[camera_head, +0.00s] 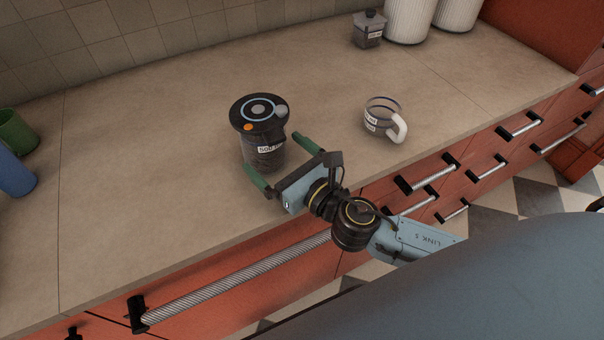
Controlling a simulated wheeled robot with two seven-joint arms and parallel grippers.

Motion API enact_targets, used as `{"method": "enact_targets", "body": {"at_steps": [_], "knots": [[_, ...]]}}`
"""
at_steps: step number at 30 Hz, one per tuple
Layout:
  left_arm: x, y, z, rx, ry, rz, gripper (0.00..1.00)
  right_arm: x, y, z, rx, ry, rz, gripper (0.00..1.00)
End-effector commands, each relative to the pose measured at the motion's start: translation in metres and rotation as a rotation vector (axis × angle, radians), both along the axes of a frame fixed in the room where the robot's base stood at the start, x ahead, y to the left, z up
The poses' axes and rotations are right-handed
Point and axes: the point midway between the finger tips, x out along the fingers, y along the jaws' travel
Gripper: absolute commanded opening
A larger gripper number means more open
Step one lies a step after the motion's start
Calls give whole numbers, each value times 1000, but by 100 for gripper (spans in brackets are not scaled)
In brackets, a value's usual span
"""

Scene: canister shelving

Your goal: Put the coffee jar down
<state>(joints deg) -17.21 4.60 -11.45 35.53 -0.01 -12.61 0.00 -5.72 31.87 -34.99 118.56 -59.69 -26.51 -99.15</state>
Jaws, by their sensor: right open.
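The coffee jar (264,152) is a clear canister with dark contents, a white label and a black round lid. It stands upright on the beige countertop (150,170), near the front edge. My right gripper (276,158) is open, with its green fingers spread either side of the jar's lower front. I cannot tell whether either finger touches the jar. My left gripper is not in view.
A small dark-lidded canister (368,30) and white ribbed containers (409,18) are at the back. Green (16,132) and blue (14,172) vessels stand at the left edge. The counter left of the jar is clear.

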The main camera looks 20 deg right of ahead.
Motion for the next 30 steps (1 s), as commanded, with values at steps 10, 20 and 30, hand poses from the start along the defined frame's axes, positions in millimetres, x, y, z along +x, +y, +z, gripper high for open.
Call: {"method": "enact_targets", "body": {"at_steps": [10,20,30], "knots": [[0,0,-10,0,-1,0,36,-60,-18,-2,0,3,-1,100],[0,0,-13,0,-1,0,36,-77,-23,0,1,0,-1,100],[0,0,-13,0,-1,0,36,-77,-23,1,0,0,-1,100]]}}
